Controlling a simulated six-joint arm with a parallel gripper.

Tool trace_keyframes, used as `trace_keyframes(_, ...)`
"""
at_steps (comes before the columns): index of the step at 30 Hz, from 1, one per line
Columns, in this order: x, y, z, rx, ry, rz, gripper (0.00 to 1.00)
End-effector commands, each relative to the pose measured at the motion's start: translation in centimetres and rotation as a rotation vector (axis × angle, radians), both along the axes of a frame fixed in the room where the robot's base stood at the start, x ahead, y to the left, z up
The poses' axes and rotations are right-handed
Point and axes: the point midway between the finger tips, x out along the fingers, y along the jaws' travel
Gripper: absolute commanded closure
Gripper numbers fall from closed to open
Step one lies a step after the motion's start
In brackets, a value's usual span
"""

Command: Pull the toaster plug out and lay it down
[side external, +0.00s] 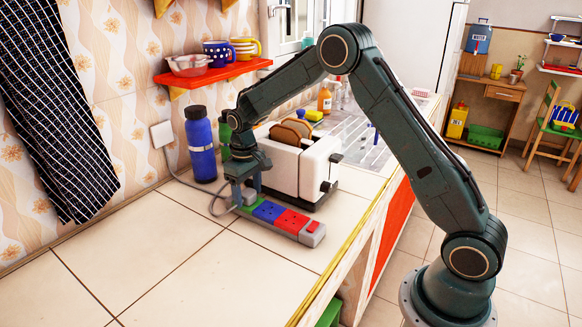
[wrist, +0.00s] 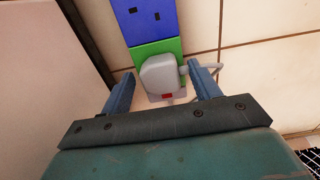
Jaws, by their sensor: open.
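The toaster plug (wrist: 160,72) is a light grey block with a cord at its right side. In the wrist view it sits at the green section of the power strip (wrist: 152,20). In the side view the power strip (side external: 292,224) lies on the counter, with green, blue and red sections. My gripper (side external: 240,196) points down over the strip's left end and hides most of the plug there. In the wrist view my gripper (wrist: 162,76) is open, with one finger on each side of the plug and gaps showing. The toaster (side external: 300,165) holds bread, just behind the strip.
A white wall outlet (side external: 162,134) has a cable running down to the counter. A red shelf (side external: 215,74) with cups hangs above. The front-left counter (side external: 150,250) is clear.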

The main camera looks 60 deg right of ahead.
Motion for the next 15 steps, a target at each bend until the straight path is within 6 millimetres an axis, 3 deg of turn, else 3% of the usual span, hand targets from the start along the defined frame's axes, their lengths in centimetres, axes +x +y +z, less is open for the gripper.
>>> trace_keyframes(15, 0.01, -0.01, 0.02, 0.000, 0.000, 0.000, 0.40)
